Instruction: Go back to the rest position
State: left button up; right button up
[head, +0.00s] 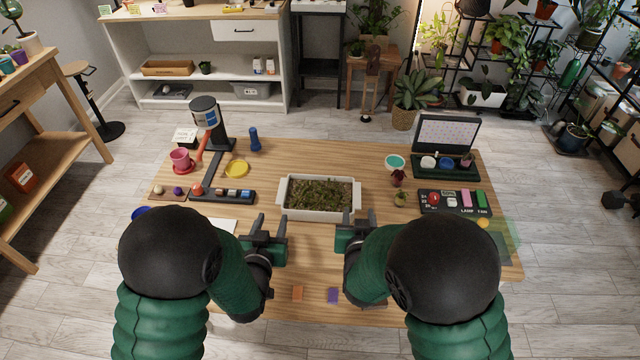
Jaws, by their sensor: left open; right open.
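My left gripper (272,226) is open and empty over the wooden table, just in front of the left end of a white planter (281,203). My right gripper (358,222) is open and empty in front of the planter's right end. The planter holds soil with small green growth. Both of my arms come in from the bottom of the view and hide parts of the table's front left and front right.
The table (320,255) is bare between my grippers.

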pick_arm(q)
jog(key=shift+r, duration=0.1)
jog(key=s+a+r+g+p, duration=0.2)
jog(key=s+a+g, duration=0.1)
jog(key=s, duration=0.4)
jog(key=s+a+r+n+g+y+p, duration=0.1)
jog(key=s+a+r+g+p, duration=0.1)
jog(key=s+g, duration=0.3)
jog(key=s+a+r+g+p, duration=0.2)
jog(key=s+a+g+p, duration=0.1)
jog(key=s, duration=0.6)
jog(key=shift+s+a+g+y+p, duration=0.25)
jog(key=shift+a+g+y+p, duration=0.2)
jog(key=shift+a, duration=0.45)
pick_arm(e)
jog(key=s+d+r+g, duration=0.1)
jog(key=s+d+g, duration=0.1)
jog(key=s, duration=0.5)
jog(key=s+d+r+n+g+y, duration=0.1)
jog(key=s+d+r+g, duration=0.1)
jog(key=s+g, duration=0.3)
jog(key=s+d+r+g, duration=0.2)
jog(key=s+d+g, duration=0.1)
jog(key=s, duration=0.6)
jog(key=shift+s+d+g+y, duration=0.3)
jog(key=shift+s+d+g, duration=0.1)
jog(key=shift+d, duration=0.2)
